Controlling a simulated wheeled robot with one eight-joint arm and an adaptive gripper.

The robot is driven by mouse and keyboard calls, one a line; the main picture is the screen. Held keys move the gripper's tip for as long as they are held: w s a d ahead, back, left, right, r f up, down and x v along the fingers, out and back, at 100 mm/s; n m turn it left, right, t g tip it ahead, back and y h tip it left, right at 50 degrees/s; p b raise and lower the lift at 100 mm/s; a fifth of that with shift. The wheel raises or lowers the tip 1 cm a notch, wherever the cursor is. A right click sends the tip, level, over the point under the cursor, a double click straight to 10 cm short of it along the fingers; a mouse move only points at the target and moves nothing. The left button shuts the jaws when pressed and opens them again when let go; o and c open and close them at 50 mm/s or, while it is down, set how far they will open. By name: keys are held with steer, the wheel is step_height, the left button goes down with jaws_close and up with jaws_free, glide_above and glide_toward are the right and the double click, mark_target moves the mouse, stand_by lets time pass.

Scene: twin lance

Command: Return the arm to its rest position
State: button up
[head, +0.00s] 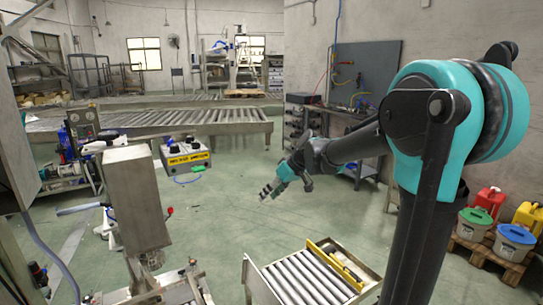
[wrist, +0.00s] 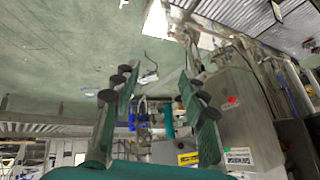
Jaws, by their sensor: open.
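My arm, teal and dark grey, rises at the right of the head view and reaches left. My gripper (head: 268,192) is at its end, in the air over the green floor, with nothing between its fingers. In the wrist view my gripper (wrist: 158,110) shows two separated fingers with dark round pads. They are apart and empty. Nothing touches the gripper in either view.
A roller table (head: 310,280) with a yellow item stands below the arm. A grey metal column (head: 138,198) stands at left. A yellow-labelled control box (head: 187,158) is behind. Red and yellow cans (head: 490,200) sit at right. Open floor (head: 235,235) lies between.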

steer(key=s+d+f+m+h, duration=0.3)
steer(key=s+d+f+m, duration=0.1)
steer(key=s+d+f, duration=0.4)
steer(key=s+d+f+m+t+h, duration=0.1)
steer(key=s+d+f+m+h, duration=0.2)
steer(key=s+d+f, duration=0.6)
steer(key=s+d+m, duration=0.1)
steer(key=s+d, duration=0.1)
steer(key=s, duration=0.5)
steer(key=shift+d+f, duration=0.25)
steer(key=shift+d, duration=0.1)
steer(key=shift+s, duration=0.1)
steer(key=shift+c, duration=1.1)
